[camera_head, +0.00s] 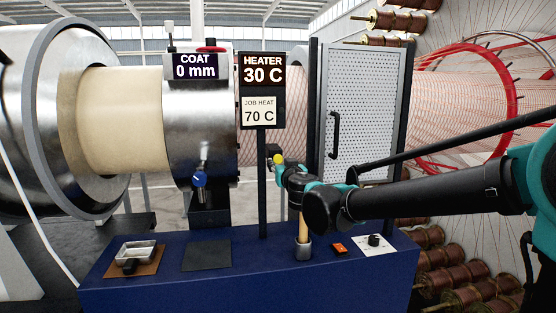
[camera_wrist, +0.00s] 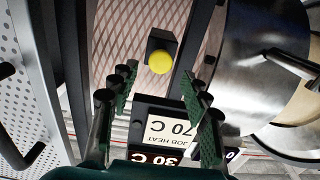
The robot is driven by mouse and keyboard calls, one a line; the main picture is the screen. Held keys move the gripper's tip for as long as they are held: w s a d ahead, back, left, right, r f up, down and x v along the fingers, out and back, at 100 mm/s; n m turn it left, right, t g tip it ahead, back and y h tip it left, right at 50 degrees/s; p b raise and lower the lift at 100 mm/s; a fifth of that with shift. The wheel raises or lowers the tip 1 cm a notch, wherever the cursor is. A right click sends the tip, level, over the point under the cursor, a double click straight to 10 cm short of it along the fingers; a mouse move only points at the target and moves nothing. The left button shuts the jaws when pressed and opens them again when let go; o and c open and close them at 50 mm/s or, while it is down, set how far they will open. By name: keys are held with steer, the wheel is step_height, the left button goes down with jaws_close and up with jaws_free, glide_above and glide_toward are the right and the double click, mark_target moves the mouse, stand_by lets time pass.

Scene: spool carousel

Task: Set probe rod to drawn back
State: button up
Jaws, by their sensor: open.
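A round yellow knob (camera_head: 278,159) sits on a dark block beside the wrapped core, just right of the sign post. I take it as the end of the probe rod; no rod length shows. In the wrist view the yellow knob (camera_wrist: 160,62) faces me, on its black block (camera_wrist: 163,42). My gripper (camera_wrist: 157,80) is open and empty, its green-padded fingers either side of the line to the knob. The knob lies beyond the fingertips, apart from them as far as I can tell. In the head view my gripper (camera_head: 284,170) is at the knob, its fingers hard to make out.
A sign post reads heater 30 C (camera_head: 263,73) and job heat 70 C (camera_head: 260,111). The steel coater (camera_head: 200,120) reads 0 mm and has a blue knob (camera_head: 199,180). A perforated door (camera_head: 365,110) stands right.

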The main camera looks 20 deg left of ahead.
mark_target(278, 159)
steer(key=shift+x, duration=2.95)
jaws_close()
